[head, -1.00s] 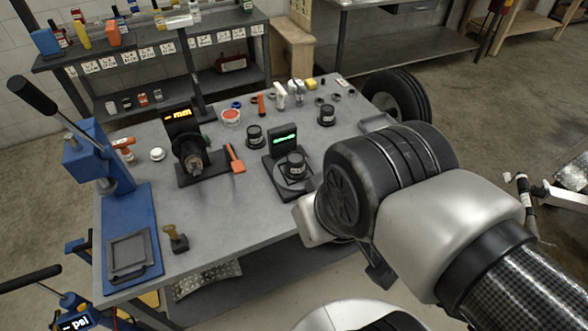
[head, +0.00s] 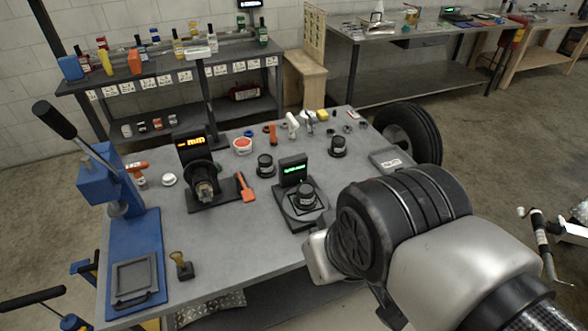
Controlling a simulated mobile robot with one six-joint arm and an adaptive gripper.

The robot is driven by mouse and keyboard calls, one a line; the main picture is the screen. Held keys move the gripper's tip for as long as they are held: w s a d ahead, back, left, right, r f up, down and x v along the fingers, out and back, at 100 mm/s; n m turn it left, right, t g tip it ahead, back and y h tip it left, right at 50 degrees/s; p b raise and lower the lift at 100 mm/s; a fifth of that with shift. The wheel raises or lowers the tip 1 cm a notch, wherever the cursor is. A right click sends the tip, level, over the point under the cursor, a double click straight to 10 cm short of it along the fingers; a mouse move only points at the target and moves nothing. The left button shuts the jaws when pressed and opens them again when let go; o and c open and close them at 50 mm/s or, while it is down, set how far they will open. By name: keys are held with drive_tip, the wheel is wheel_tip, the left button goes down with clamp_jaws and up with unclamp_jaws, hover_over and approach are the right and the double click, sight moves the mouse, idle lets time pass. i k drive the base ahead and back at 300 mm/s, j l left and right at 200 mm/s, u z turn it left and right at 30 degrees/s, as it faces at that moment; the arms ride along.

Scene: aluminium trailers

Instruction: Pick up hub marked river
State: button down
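Three dark, round hub-like pieces stand on the grey workbench (head: 232,232). One hub (head: 265,165) is near the middle, another hub (head: 338,146) is further back to the right. The third hub (head: 306,196) sits on a black device with a green display (head: 293,172). Any marking on them is too small to read, so I cannot tell which is marked river. My arm reaches in from the lower right, in front of the bench's right side. My gripper is out of sight.
A blue press (head: 128,230) stands at the bench's left. A black device with an orange display (head: 198,172) and an orange-handled tool (head: 245,188) are near the middle. Small parts line the back edge. A tyre (head: 410,135) is at the right end. The front left-middle is fairly clear.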

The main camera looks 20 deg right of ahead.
sight(303, 201)
drive_tip(key=i+l+u, duration=0.25)
drive_tip(key=i, duration=0.15)
drive_tip(key=i+l+u, duration=0.1)
drive_tip(key=i+u, duration=0.15)
drive_tip(key=i, duration=0.15)
